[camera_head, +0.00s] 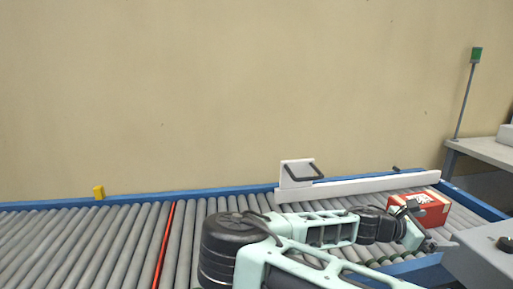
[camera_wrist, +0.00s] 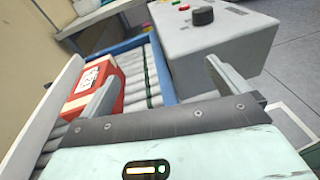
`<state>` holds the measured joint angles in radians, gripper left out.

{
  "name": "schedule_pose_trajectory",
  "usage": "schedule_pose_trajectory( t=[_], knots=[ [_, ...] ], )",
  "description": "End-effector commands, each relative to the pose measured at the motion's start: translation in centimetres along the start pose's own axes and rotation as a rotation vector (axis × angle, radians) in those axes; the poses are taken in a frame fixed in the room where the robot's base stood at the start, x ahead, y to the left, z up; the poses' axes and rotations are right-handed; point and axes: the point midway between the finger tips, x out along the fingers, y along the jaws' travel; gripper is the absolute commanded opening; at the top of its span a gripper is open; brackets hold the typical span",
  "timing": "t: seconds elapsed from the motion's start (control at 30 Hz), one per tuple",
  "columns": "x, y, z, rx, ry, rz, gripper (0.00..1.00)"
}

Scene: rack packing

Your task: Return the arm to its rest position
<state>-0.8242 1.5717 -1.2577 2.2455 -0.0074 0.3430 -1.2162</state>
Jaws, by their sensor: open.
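My arm stretches to the right over the roller conveyor (camera_head: 60,245) in the head view. My gripper (camera_head: 428,226) is at its end, near a red and white box (camera_head: 432,212) on the right part of the rollers. In the wrist view my gripper (camera_wrist: 162,75) has its two fingers spread wide with nothing held between them. The red box (camera_wrist: 112,72) shows there at the left, and the left finger overlaps part of it. I cannot tell whether that finger touches the box.
A white guide rail (camera_head: 365,186) with a bracket (camera_head: 297,171) runs along the conveyor's far side. A grey control box (camera_wrist: 215,38) with buttons and a black knob stands close to the right finger. A table (camera_head: 488,150) and a green-topped pole (camera_head: 467,95) stand at the right.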

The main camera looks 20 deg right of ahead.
Motion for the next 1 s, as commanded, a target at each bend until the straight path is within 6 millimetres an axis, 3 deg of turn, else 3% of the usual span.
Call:
schedule_pose_trajectory(
  t=[0.27,0.43,0.6,0.73,0.87,1.0],
  knots=[
    [0.6,-4.0,-4.3,0.123,0.201,-0.151,1.00],
    [-1.2,-7.2,-8.0,0.259,0.395,-0.302,1.00],
    [-5.4,-9.1,-10.7,0.421,0.600,-0.466,1.00],
    [-9.4,-9.5,-11.3,0.546,0.745,-0.577,1.00],
    [-13.5,-9.1,-10.5,0.671,0.880,-0.675,1.00],
    [-17.6,-8.3,-8.2,0.807,1.016,-0.761,1.00]
  ],
)
